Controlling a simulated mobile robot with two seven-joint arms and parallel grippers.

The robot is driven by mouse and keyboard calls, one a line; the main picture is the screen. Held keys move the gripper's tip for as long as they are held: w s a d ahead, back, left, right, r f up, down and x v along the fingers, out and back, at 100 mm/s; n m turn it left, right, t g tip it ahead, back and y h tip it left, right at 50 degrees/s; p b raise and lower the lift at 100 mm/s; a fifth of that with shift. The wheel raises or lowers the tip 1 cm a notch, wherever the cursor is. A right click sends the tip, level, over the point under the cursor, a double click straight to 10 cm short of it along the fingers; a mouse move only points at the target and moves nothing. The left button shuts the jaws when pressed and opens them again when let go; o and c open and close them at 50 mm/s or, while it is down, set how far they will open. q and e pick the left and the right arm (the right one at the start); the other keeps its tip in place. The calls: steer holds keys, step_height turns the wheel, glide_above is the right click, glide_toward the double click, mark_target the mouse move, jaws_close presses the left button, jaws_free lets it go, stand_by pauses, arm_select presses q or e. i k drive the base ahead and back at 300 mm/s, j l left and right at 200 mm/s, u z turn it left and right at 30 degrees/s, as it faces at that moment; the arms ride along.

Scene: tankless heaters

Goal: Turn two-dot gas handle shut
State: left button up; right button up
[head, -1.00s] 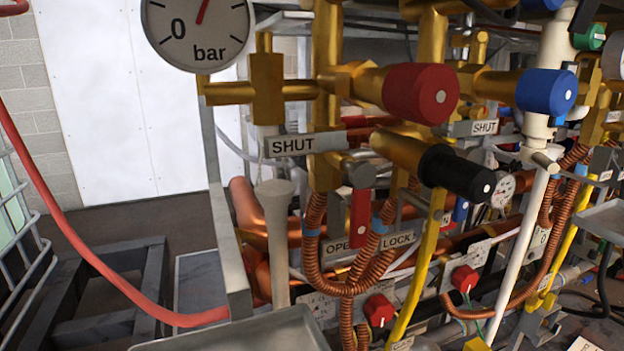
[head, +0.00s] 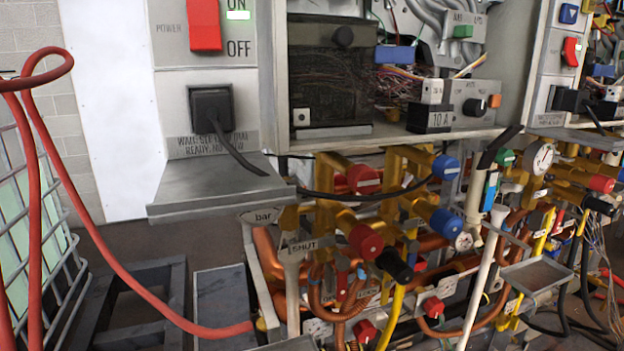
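A black-ended knob (head: 394,265) sits on brass fittings above a yellow pipe (head: 392,318) on the left heater. A similar black-ended knob (head: 599,205) sits on the heater at the right. The knobs are too small here for me to make out any two-dot mark, so I cannot tell which one is the gas handle. Neither of my grippers is in view.
A grey shelf (head: 215,190) juts out below the power panel with its red switch (head: 204,25). A red hose (head: 90,220) loops down the left beside a wire cage (head: 55,250). Blue knobs (head: 446,167), copper pipes and a small grey tray (head: 537,274) crowd the right.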

mark_target(514, 321)
steer(key=z, duration=1.25)
steer(key=l+u, duration=0.15)
steer(key=u, duration=0.2)
steer(key=i+l+u, duration=0.1)
steer(key=u, duration=0.3)
steer(key=l+u, duration=0.2)
steer(key=u, duration=0.15)
steer(key=l+u, duration=0.45)
steer(key=l, duration=0.85)
steer(key=k+l+u, duration=0.15)
steer(key=l, duration=0.75)
steer(key=k+l+u, duration=0.15)
steer(key=l, duration=1.1)
steer(key=i, duration=0.05)
